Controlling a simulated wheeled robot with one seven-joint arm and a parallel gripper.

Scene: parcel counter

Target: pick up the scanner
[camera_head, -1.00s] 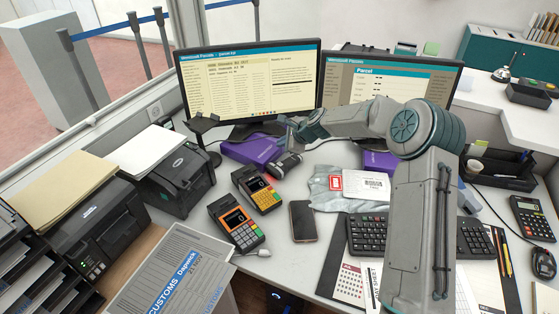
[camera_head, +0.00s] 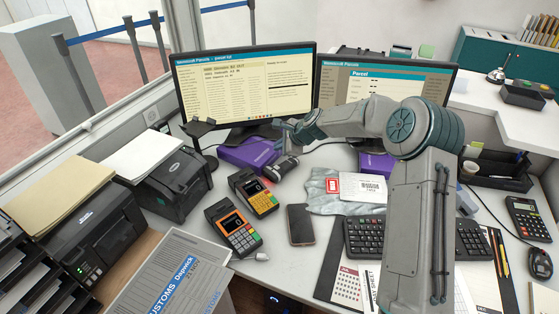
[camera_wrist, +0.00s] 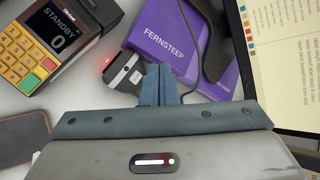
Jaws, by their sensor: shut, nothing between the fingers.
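The scanner (camera_head: 284,168) is a small dark device with a grey part, lying on the counter beside a purple box below the left monitor. In the wrist view the scanner (camera_wrist: 125,72) shows a small red light and lies just left of the fingertips, partly hidden behind my gripper. My gripper (camera_wrist: 158,72) is shut with its fingers together and empty. In the head view my gripper (camera_head: 284,127) is in front of the left monitor's lower right, above the scanner. I cannot tell whether the fingers touch the scanner.
A purple box (camera_head: 246,153) lies against the scanner; a black cable crosses it in the wrist view. Two card terminals (camera_head: 254,192) (camera_head: 233,230) and a phone (camera_head: 301,224) lie nearer. A grey mailer (camera_head: 326,191) is to the right. Monitors (camera_head: 245,85) stand behind.

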